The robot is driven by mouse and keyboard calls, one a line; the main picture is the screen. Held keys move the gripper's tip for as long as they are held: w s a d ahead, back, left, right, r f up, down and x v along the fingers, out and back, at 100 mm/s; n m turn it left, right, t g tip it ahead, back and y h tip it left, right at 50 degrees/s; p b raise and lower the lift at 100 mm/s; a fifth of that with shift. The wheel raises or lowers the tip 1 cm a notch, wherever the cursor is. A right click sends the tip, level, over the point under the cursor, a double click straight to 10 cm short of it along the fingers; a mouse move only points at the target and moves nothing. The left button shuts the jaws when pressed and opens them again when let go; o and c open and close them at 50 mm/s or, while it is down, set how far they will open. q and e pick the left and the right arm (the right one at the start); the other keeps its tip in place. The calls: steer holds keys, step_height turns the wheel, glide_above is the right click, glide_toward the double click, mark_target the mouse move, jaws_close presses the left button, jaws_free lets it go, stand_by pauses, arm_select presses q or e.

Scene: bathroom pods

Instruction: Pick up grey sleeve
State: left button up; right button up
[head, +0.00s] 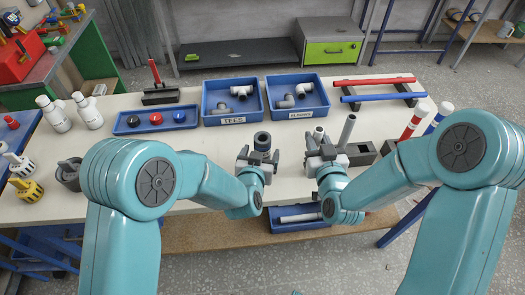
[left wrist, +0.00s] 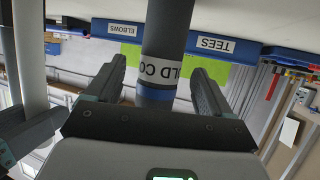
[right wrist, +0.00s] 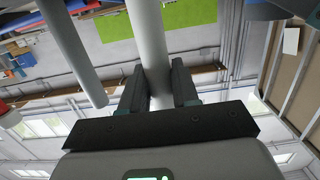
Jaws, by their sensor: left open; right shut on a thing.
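The dark grey sleeve (head: 262,141) stands at my left gripper (head: 258,161), over the front middle of the bench. In the left wrist view it is a dark grey cylinder (left wrist: 168,32) with a white label, partly readable as "LD CO", and a blue band near its end. It lies between the two open fingers of the left gripper (left wrist: 160,95), with gaps at both sides. My right gripper (head: 322,152) is shut on a pale grey pipe (head: 318,133). The right wrist view shows this pipe (right wrist: 150,40) between the fingers (right wrist: 158,90).
Another grey pipe (head: 347,130) stands in a dark block (head: 361,153) close right of my right gripper. Blue bins, labelled tees (head: 233,121) and elbows (head: 300,113), sit behind. A blue tray (head: 285,226) lies below the front edge. White fittings (head: 54,114) stand left.

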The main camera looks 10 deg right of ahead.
arm_select(q)
steer(key=x, duration=0.4)
steer(key=shift+a, duration=0.1)
steer(key=shift+s, duration=0.15)
steer(key=shift+c, duration=0.7)
steer(key=c, duration=0.9)
steer(key=shift+r, duration=0.1)
